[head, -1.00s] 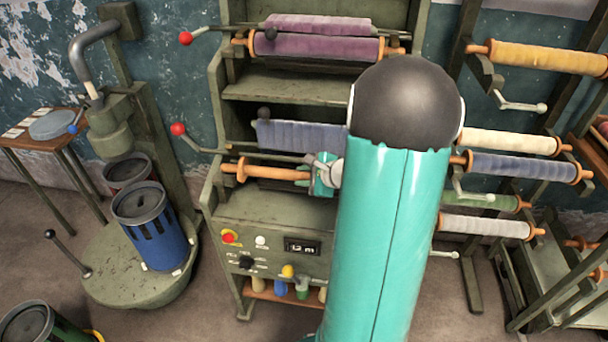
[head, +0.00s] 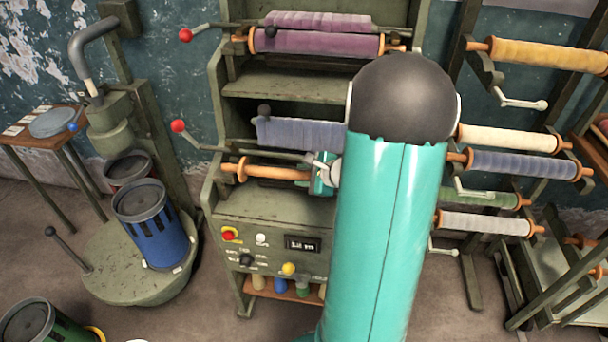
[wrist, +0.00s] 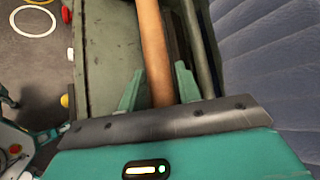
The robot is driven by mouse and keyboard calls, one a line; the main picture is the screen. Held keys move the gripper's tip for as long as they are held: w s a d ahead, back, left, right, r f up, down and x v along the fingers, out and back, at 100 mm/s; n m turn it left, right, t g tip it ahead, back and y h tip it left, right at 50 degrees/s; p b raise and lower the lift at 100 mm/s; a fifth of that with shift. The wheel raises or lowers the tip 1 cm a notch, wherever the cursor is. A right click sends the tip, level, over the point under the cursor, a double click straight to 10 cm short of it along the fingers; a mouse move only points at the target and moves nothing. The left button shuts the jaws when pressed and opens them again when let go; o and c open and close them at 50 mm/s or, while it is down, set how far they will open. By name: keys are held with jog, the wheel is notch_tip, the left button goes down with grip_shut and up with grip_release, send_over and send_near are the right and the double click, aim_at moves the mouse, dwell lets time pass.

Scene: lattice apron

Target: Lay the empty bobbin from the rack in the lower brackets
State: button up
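The empty bobbin (head: 275,173) is a bare orange-brown wooden rod with a flange near its left end. In the head view it lies level across the lower part of the green machine (head: 280,208), below the blue-grey lap roll (head: 300,133). Its left end is at the machine's left side bracket; its right part is hidden behind my arm. My gripper (head: 322,178) is at the bobbin's right part. In the wrist view the bobbin (wrist: 153,50) runs between the two teal fingers of my gripper (wrist: 158,80), with a gap showing beside the right finger.
Two red-knobbed levers (head: 178,126) stick out at the machine's left. A purple roll (head: 315,44) sits above. A rack with wound bobbins (head: 525,164) stands at right. A blue can (head: 150,222) stands on a round base at left. A control panel (head: 270,250) is below.

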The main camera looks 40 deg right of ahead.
jog(key=o, duration=0.3)
jog(key=shift+s, duration=0.1)
jog(key=v, duration=1.3)
jog(key=shift+s+r, duration=0.2)
jog(key=shift+r, duration=0.1)
jog(key=w+a+r+n+g+y, duration=0.1)
jog(key=w+a+r+n, duration=0.1)
jog(key=a+n, duration=0.3)
jog(key=w+a+r+n+g+y, duration=0.1)
jog(key=a+n+g+y, duration=0.1)
jog(key=a, duration=0.6)
jog(key=s+a+r+n+g+h, duration=0.1)
jog(key=s+a+r+n+h, duration=0.1)
jog(key=a+n, duration=0.7)
jog(key=s+a+r+n+g+h, duration=0.1)
jog(key=s+a+r+n+h, duration=0.1)
jog(key=s+a+r+n, duration=0.3)
jog(key=a+n, duration=0.4)
jog(key=a, duration=0.1)
jog(key=shift+s+a+g, duration=0.15)
jog(key=shift+s+g, duration=0.15)
jog(key=shift+g, duration=0.1)
